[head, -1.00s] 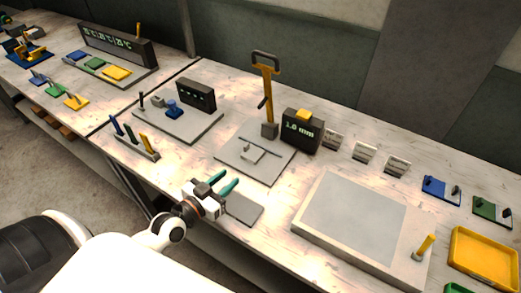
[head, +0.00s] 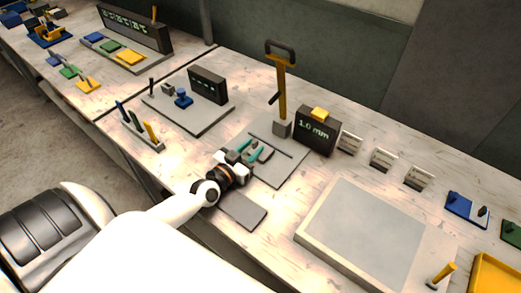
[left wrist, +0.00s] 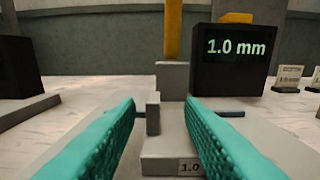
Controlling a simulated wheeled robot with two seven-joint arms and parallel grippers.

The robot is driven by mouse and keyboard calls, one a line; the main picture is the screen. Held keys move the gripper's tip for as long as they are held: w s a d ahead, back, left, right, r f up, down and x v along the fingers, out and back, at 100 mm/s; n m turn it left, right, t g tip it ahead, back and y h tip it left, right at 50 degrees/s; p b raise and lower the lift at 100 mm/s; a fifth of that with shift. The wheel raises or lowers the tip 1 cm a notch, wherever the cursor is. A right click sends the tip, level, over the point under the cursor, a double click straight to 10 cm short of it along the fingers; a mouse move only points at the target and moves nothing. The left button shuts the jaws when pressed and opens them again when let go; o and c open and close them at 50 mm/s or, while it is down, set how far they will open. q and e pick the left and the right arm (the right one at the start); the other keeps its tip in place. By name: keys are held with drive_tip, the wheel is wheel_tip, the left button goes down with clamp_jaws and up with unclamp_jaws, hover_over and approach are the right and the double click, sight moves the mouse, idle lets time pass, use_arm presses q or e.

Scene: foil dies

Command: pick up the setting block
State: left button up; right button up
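The setting block looks like the small grey stepped block with a "1.0" label (left wrist: 165,163), low in the left wrist view. It sits on the grey plate of the lever stand (head: 277,172). My left gripper (head: 260,152) has teal fingers and is over this plate. In the left wrist view its fingers (left wrist: 160,140) are apart, one on each side of the block, with no visible grip on it. In the head view the fingers mostly hide the block. My right gripper is not in view.
Behind the block stand a grey post with a yellow lever (head: 282,95) and a dark "1.0 mm" display (head: 316,132). A dark flat pad (head: 242,210) lies in front. A large grey slab (head: 370,225) is to the right. A plate with a blue knob (head: 195,118) is to the left.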

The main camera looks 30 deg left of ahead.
sight(257, 141)
use_arm(q)
drive_tip(key=w, duration=0.4)
drive_tip(key=shift+w+f, duration=0.15)
drive_tip(key=shift+w, duration=0.15)
drive_tip(key=shift+s, duration=0.15)
drive_tip(key=shift+c, duration=0.5)
clamp_jaws()
drive_tip(key=shift+a, duration=0.1)
